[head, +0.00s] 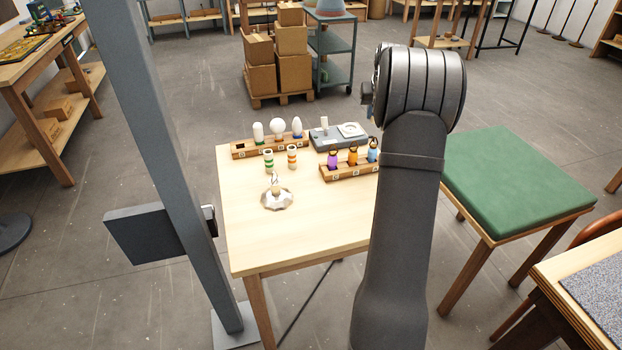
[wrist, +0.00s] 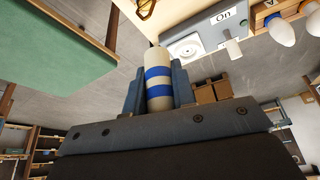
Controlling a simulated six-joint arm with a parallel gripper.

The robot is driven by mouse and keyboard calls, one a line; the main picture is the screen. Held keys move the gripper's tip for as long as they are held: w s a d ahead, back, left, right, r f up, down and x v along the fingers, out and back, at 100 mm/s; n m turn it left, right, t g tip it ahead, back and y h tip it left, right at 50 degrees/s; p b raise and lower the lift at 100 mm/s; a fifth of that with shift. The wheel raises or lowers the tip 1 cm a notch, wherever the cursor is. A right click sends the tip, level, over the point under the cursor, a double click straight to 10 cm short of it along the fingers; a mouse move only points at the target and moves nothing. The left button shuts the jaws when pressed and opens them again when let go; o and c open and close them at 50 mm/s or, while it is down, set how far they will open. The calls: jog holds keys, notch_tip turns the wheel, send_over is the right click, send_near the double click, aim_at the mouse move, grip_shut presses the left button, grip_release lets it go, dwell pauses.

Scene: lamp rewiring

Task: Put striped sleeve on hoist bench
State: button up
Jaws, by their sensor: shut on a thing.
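In the wrist view my gripper (wrist: 158,88) is shut on a white sleeve with blue stripes (wrist: 158,74), one finger on each side of it. The far end of the sleeve sticks out past the fingertips. In the head view my gripper and this sleeve are hidden behind my arm. Two other striped sleeves, one green-striped (head: 268,161) and one orange-striped (head: 292,157), stand on the wooden table (head: 300,231). A green-topped table (head: 518,182) stands to its right and also shows in the wrist view (wrist: 50,45). No label shows which surface is the hoist bench.
The wooden table also holds a bulb rack (head: 240,152), a grey switch box (head: 326,142), a rack of coloured pieces (head: 345,173) and a small lamp part on a pale base (head: 277,200). A grey post (head: 165,150) rises at left. The wooden table's front is clear.

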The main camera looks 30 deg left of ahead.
jog(key=s+a+n+y, duration=0.1)
jog(key=s+a+n, duration=0.1)
jog(key=s+a, duration=0.5)
jog(key=s+a+n, duration=0.1)
jog(key=s+a, duration=0.2)
jog(key=a, duration=0.7)
jog(key=n+g+y, duration=0.1)
jog(key=n+g, duration=0.1)
jog(key=n, duration=0.2)
send_over(245, 173)
jog(key=d, duration=0.1)
jog(key=f, duration=1.2)
jog(key=shift+s+d, duration=0.15)
jog(key=shift+s, duration=0.15)
jog(key=shift+f, duration=1.8)
jog(key=shift+f, duration=0.15)
jog(key=o, duration=0.9)
jog(key=shift+o, duration=0.2)
